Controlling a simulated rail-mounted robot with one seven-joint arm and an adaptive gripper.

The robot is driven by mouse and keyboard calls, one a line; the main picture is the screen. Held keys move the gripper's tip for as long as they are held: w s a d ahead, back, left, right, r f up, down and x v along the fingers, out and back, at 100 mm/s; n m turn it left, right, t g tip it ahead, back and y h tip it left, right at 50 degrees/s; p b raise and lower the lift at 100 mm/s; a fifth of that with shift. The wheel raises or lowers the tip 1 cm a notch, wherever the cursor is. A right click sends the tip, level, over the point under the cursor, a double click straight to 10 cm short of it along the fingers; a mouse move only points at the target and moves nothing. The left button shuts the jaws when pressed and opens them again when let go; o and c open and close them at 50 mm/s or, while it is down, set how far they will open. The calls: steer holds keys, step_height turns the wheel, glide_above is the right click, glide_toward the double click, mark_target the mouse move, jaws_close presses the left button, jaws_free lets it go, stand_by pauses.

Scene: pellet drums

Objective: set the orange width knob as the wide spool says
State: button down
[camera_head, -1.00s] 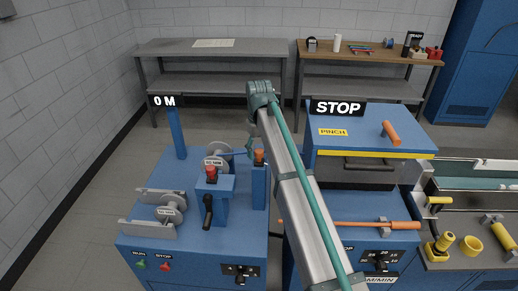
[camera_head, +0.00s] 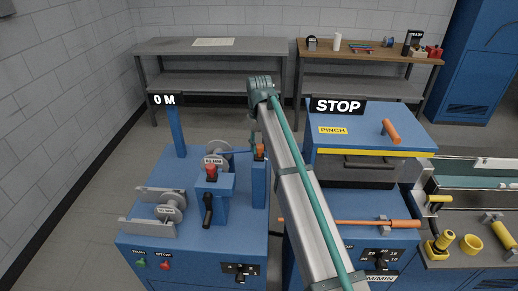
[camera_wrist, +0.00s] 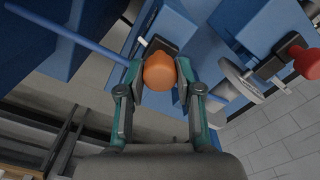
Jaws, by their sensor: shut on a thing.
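The orange knob (camera_head: 260,152) sits at the top of a blue post on the left machine. In the wrist view the orange knob (camera_wrist: 160,72) is between my two fingers. My gripper (camera_wrist: 162,80) is shut on it, one finger on each side. In the head view my gripper (camera_head: 255,143) is small and partly hides the knob. One pale spool (camera_head: 216,160) with a label stands behind the red knob, and another labelled spool (camera_head: 169,212) rests between grey brackets. Their label figures are too small to read surely, and I cannot tell which is wide.
A red knob (camera_head: 211,170) and a black lever (camera_head: 208,209) are left of the post. A blue rod (camera_wrist: 70,30) runs close to my gripper in the wrist view. The blue STOP-signed machine (camera_head: 365,140) stands to the right of my arm.

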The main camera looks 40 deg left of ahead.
steer(key=w+a, duration=0.2)
steer(key=w, duration=0.1)
steer(key=w+a, duration=0.1)
steer(key=w, duration=0.1)
steer(key=shift+w+a+b, duration=0.25)
steer(key=shift+a+b, duration=0.05)
steer(key=shift+a, duration=0.1)
steer(key=shift+r, duration=0.1)
steer(key=c, duration=0.8)
jaws_free()
steer(key=shift+o, duration=0.2)
